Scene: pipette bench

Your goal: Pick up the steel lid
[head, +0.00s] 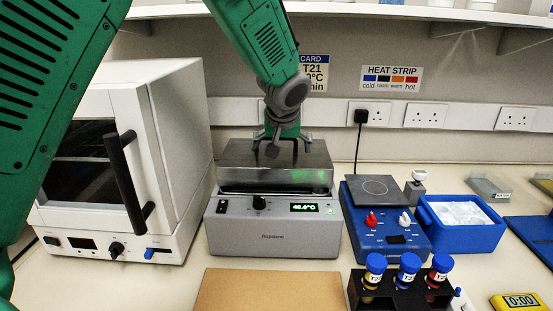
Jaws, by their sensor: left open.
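The steel lid (240,157) is a grey metal cover on top of the grey water bath (273,236), whose display reads about 40.0°C. My left gripper (284,146) comes down from above and stands over the middle of the lid, with its fingers spread open. The gripper hides part of the lid's top, and I cannot tell whether the fingers touch it. My right gripper is not in view.
A white oven (178,140) stands close on the left. On the right are a blue hotplate stirrer (395,238), a blue ice tub (470,240) and a black rack with several blue-capped tubes (400,297). A brown board (270,292) lies in front.

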